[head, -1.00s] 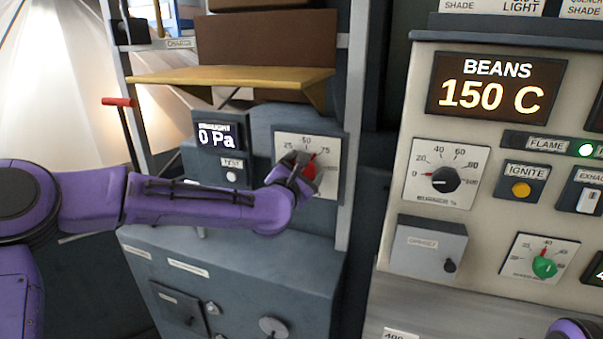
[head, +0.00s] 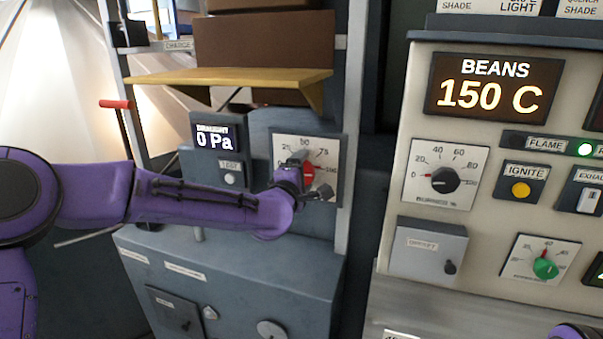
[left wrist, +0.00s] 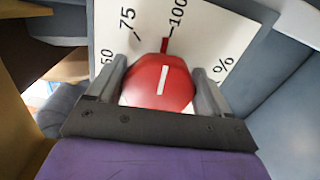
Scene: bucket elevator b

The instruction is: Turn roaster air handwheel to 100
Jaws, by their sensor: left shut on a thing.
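The roaster air handwheel is a red knob (head: 308,171) on a white dial plate (head: 325,150) in the head view, partly hidden by my gripper. In the left wrist view the red knob (left wrist: 160,84) fills the middle, with a white line on its face. Its red pointer (left wrist: 165,45) stands at or very close to the 100 mark; the 50 and 75 marks lie to the left. My left gripper (left wrist: 160,88) is shut on the knob, one finger on each side. It also shows in the head view (head: 303,176).
A draught display (head: 214,137) reading 0 Pa and a test button (head: 230,178) sit left of the dial. A yellow shelf (head: 230,78) juts out above. The roaster panel (head: 480,215) stands to the right, with a dark gap between.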

